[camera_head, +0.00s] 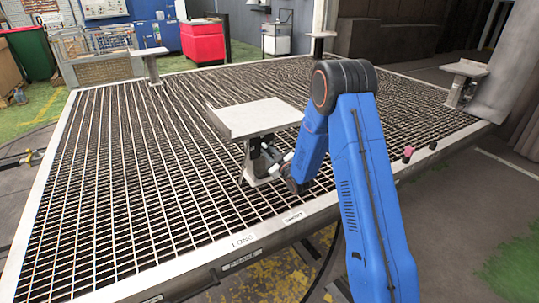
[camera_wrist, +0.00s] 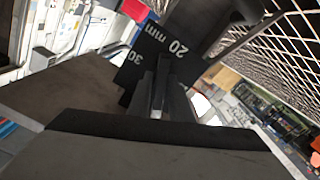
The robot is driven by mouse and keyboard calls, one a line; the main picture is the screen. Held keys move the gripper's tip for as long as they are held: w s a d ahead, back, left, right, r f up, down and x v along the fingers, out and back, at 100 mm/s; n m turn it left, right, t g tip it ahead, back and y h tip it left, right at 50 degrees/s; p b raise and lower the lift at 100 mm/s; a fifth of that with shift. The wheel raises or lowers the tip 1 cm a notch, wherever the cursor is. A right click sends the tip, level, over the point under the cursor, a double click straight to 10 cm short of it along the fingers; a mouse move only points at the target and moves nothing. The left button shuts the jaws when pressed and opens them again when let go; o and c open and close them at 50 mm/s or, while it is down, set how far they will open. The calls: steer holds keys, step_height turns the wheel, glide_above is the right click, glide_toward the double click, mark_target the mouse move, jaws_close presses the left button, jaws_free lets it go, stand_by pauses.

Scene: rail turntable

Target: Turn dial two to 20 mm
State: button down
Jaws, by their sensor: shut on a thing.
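The dial (camera_wrist: 150,45) fills the upper middle of the wrist view as dark plates with white marks. One plate reads "20 mm" and the one to its left shows "30", partly cut off. My gripper (camera_wrist: 158,100) is shut on the dial, just below these marks. In the head view my gripper (camera_head: 284,172) is beside the post under a flat-topped metal stand (camera_head: 255,117). The dial is small and mostly hidden by my arm there. No mark naming it dial two is readable.
The stand is on a large grated platform (camera_head: 120,190). Similar stands are at the back left (camera_head: 150,53), back (camera_head: 321,36) and right (camera_head: 466,70). Labels "LONG" (camera_head: 243,240), "SHORT" (camera_head: 293,217) and "BRAKE" (camera_head: 240,261) mark the front edge. The grating to the left is clear.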

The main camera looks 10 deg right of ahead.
steer(key=n, duration=0.7)
steer(key=shift+n, duration=0.4)
steer(key=n, duration=0.6)
steer(key=shift+n, duration=0.4)
steer(key=c, duration=0.6)
jaws_free()
steer(key=shift+o, duration=0.2)
steer(key=shift+s, duration=0.1)
steer(key=v, duration=0.9)
